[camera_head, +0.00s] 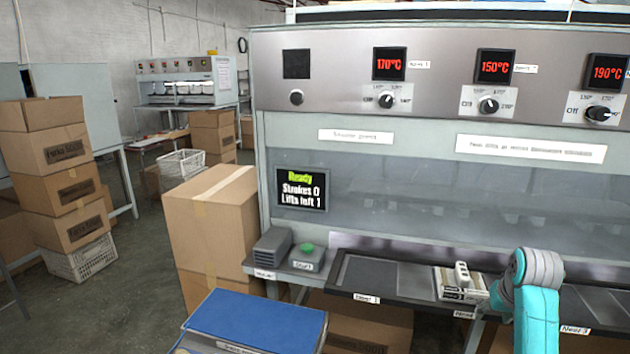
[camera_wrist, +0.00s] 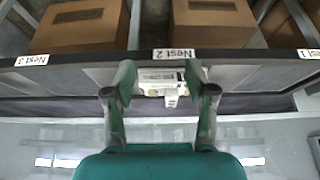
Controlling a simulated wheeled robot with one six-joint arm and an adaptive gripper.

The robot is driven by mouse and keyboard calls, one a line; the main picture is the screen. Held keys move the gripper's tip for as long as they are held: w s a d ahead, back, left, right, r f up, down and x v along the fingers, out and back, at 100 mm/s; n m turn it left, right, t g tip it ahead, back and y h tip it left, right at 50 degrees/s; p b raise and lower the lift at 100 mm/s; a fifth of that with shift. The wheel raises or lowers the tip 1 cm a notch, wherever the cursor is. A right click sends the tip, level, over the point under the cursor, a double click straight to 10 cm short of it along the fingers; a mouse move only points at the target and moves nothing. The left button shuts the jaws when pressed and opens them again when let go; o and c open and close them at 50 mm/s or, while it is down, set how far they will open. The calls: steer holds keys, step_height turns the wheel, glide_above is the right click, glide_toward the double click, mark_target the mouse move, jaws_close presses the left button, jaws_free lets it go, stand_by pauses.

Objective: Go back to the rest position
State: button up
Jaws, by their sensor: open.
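In the wrist view my gripper (camera_wrist: 158,82) is open, with one teal finger on each side of a small pale block or stack (camera_wrist: 160,76) at the label Nest 2 (camera_wrist: 174,54). I cannot tell whether the fingers touch it or are above it. In the head view the pale piece (camera_head: 460,285) lies on the dark bench ledge, just left of my teal arm (camera_head: 537,300). My fingertips are not clearly seen there.
The press panel (camera_head: 340,75) stands behind the ledge; its display (camera_head: 301,189) reads Ready, Strokes 0, Lifts left 1. A green button (camera_head: 307,248) is at the ledge's left. A blue-topped box (camera_head: 255,322) and a cardboard box (camera_head: 212,225) stand left. Open floor lies further left.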

steer(key=s+a+f+t, duration=0.1)
steer(key=s+a+f, duration=0.35)
steer(key=f, duration=0.35)
steer(key=s+a+f+n+t, duration=0.1)
steer(key=s+a+f, duration=0.35)
steer(key=f, duration=0.35)
steer(key=s+a+f+t, duration=0.1)
steer(key=s+a+f, duration=0.2)
steer(key=s+f, duration=0.35)
steer(key=s+a+f+t, duration=0.1)
steer(key=s+a+f, duration=0.15)
steer(key=s, duration=0.45)
steer(key=s+a+f+t, duration=0.2)
steer(key=s+a, duration=0.2)
steer(key=s, duration=0.3)
steer(key=s+a+r+n+t, duration=0.1)
steer(key=s+a+r+t, duration=0.1)
steer(key=s+r, duration=0.7)
steer(key=s+a+r+n+t+y, duration=0.1)
steer(key=s+a+r+t, duration=0.1)
steer(key=s+r, duration=0.7)
steer(key=s+a, duration=0.1)
steer(key=s, duration=0.6)
steer(key=shift+s+a, duration=0.3)
steer(key=shift+a, duration=0.05)
